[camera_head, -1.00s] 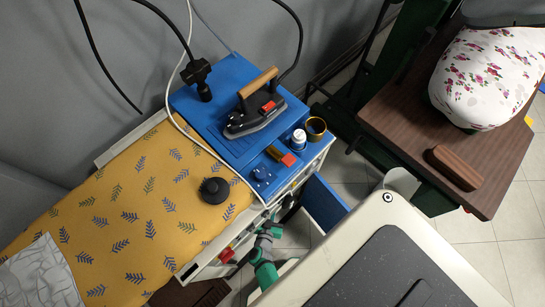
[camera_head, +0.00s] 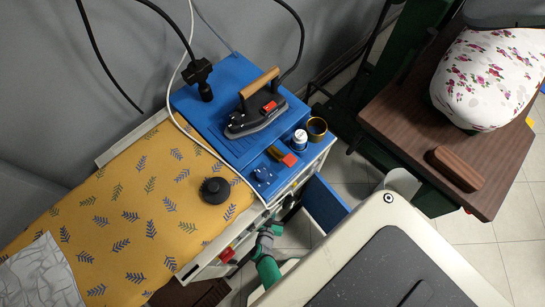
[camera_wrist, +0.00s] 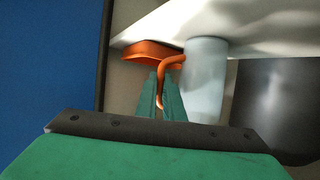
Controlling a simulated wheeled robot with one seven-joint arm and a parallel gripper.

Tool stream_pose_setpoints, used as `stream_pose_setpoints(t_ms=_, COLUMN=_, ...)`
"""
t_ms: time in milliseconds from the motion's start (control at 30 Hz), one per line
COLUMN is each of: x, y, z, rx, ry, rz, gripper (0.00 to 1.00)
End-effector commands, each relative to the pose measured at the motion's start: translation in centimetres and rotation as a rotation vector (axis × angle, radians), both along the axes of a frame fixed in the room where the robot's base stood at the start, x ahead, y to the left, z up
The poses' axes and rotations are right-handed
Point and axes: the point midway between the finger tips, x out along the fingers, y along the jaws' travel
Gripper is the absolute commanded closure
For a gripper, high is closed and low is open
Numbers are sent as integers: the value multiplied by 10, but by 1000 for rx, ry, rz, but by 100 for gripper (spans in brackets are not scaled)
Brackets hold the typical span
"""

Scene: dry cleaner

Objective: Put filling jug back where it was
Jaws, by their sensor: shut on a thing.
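In the wrist view the filling jug (camera_wrist: 204,88) appears as a pale, cloudy cylinder with an orange hooked handle (camera_wrist: 172,64). My gripper (camera_wrist: 160,82) has its green fingers close together at this handle, shut on it, with the body just to the right. An orange piece (camera_wrist: 150,52) lies just beyond the fingertips; whether it belongs to the jug I cannot tell. In the head view my green and grey arm reaches low beside the blue-topped cabinet (camera_head: 220,75); the fingertips and the jug cannot be made out there.
An open blue door or drawer panel (camera_head: 325,204) stands close to my arm. A yellow patterned ironing board (camera_head: 140,200) lies left; a wooden table (camera_head: 430,110) stands right.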

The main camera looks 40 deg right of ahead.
Motion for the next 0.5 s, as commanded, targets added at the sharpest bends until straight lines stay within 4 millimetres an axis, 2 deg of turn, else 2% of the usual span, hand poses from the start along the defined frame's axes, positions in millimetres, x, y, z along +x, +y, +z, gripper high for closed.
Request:
stream_pose_setpoints(t_ms=67, x=0, y=0, z=-2, rx=0, ry=0, rz=-1, gripper=100)
stream_pose_setpoints(t_ms=100, x=0, y=0, z=-2, rx=1, ry=1, rz=0, gripper=88)
stream_pose_setpoints(t_ms=167, x=0, y=1, z=-2, rx=1, ry=1, rz=2, gripper=73)
stream_pose_setpoints(t_ms=500, x=1, y=2, z=-1, rx=0, ry=0, rz=5, gripper=73)
